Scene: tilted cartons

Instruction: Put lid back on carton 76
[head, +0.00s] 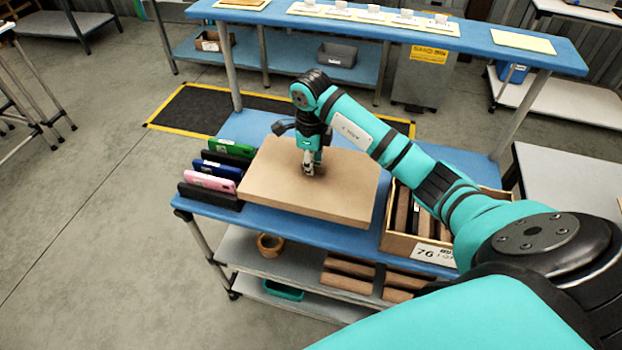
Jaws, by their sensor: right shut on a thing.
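Carton 76 (425,252) stands open at the right end of the blue cart top, with its number label on the front. Dark and brown upright pieces show inside it. My arm covers part of the carton. The lid (305,200) is a flat brown cardboard panel left of the carton, at the middle of the cart top. My right gripper (309,169) points down at the middle of the lid's top and is shut on it. Its fingertips are small in this view. I cannot tell whether the lid touches the cart top. My left gripper is not in view.
Several coloured phone-like items in dark holders (212,180) stand left of the lid. The cart's lower shelf (250,245) holds a brown pot (270,245) and brown bars (345,275). A long blue bench (430,42) stands behind.

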